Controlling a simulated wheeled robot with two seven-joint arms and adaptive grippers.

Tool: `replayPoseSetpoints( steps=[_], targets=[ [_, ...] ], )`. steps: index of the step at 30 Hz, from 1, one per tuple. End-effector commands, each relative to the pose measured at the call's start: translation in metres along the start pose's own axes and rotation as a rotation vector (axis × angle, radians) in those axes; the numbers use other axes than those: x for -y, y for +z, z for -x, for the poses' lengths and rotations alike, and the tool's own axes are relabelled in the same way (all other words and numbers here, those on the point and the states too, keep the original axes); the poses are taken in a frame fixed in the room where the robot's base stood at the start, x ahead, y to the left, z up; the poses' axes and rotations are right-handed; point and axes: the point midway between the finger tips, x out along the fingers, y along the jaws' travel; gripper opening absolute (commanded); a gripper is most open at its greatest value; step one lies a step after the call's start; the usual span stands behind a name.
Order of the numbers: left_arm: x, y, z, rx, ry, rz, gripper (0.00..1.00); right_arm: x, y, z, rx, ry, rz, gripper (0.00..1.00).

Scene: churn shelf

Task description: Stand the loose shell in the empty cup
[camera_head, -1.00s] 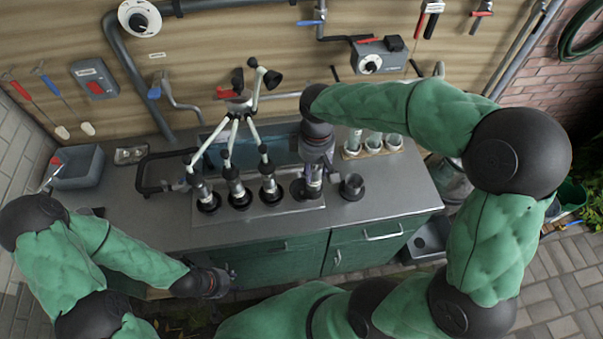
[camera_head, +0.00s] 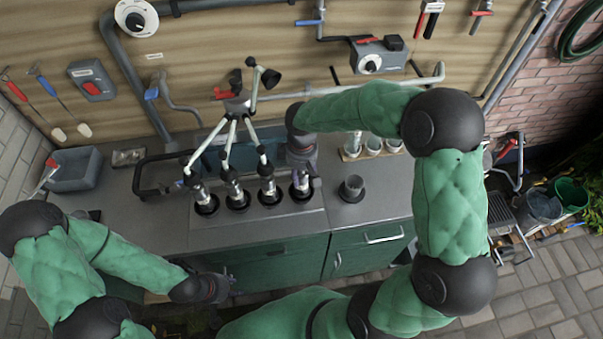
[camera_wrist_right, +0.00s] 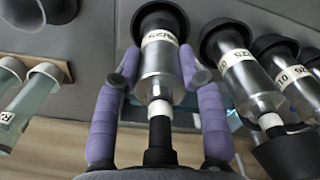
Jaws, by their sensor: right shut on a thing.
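The loose shell (camera_wrist_right: 158,75), a clear metallic cylinder with a white label, is between the purple fingers of my right gripper (camera_wrist_right: 160,68), which is shut on it. It is roughly upright over a black cup (camera_wrist_right: 158,16) at the right end of the row; whether it is fully seated in the cup I cannot tell. In the head view the shell (camera_head: 301,181) shows below my right gripper (camera_head: 302,164). Several similar shells (camera_head: 237,187) stand in black cups to its left. My left gripper (camera_head: 215,287) is low in front of the counter; its fingers are unclear.
A dark grey pot (camera_head: 352,189) stands on the counter right of the row. Labelled glass tubes (camera_head: 373,146) stand in a rack at the back right. The counter front is clear.

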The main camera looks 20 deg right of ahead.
Motion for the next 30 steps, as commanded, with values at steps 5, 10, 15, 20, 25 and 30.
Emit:
replayPoseSetpoints(
  steps=[5, 10, 15, 20, 25, 30],
  targets=[
    [0.0, 0.0, 0.0, 0.0, 0.0, 0.0, 0.4, -0.001, 0.0, 0.001, -0.002, 0.001, -0.001, 0.0],
    [0.001, 0.0, -0.002, 0.0, 0.0, 0.0, 0.4, 0.0, 0.0, -0.002, 0.0, 0.0, 0.0, 0.55],
    [0.001, 0.0, -0.001, 0.0, 0.0, 0.0, 0.4, 0.0, 0.0, -0.002, 0.0, 0.0, 0.0, 0.64],
    [0.001, 0.0, -0.001, 0.0, 0.0, 0.0, 0.4, 0.0, 0.0, -0.002, 0.0, 0.0, 0.0, 0.64],
    [-0.001, 0.0, 0.002, 0.0, 0.0, 0.0, 0.4, -0.001, -0.001, 0.007, -0.003, 0.002, 0.0, 0.64],
    [-0.002, 0.0, 0.007, 0.0, 0.0, 0.0, 0.4, -0.001, -0.001, 0.035, -0.005, 0.002, -0.001, 0.64]
  ],
)
